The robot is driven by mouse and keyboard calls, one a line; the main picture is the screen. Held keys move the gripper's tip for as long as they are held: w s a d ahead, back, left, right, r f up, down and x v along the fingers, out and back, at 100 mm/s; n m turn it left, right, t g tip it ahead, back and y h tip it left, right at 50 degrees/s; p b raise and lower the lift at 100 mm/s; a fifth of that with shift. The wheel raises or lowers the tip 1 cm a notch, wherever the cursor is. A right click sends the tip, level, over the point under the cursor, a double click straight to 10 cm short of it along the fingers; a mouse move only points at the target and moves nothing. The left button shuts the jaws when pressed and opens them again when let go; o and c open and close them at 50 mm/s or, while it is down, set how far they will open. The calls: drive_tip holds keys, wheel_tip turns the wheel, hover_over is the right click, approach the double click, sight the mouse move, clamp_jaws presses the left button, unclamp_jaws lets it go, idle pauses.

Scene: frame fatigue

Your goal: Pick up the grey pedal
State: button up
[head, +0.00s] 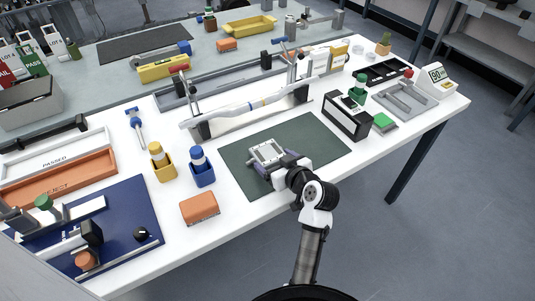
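A light grey pedal (267,151), with a rectangular, cage-like body, is on or just above the dark green mat (320,140) near the middle of the white table. My gripper (272,161) reaches in from the front right and is right at the pedal's near side. My gripper's body and wrist hide part of that side. The fingers are small and partly hidden, so I cannot tell whether they are closed on the pedal or whether it touches the mat.
Yellow (162,168) and blue (203,174) holders with bottles stand left of the mat, with an orange block (199,208) in front. A long metal fixture (225,119) lies behind. A black box (346,117) stands at the right. The mat's right part is clear.

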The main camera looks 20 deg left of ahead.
drive_tip(key=c, duration=0.6)
drive_tip(key=shift+r, duration=0.1)
wheel_tip(320, 180, up, 20)
drive_tip(key=shift+f+b, duration=0.1)
drive_tip(key=shift+b, duration=0.65)
drive_tip(key=o, duration=0.5)
drive_tip(key=c, duration=0.8)
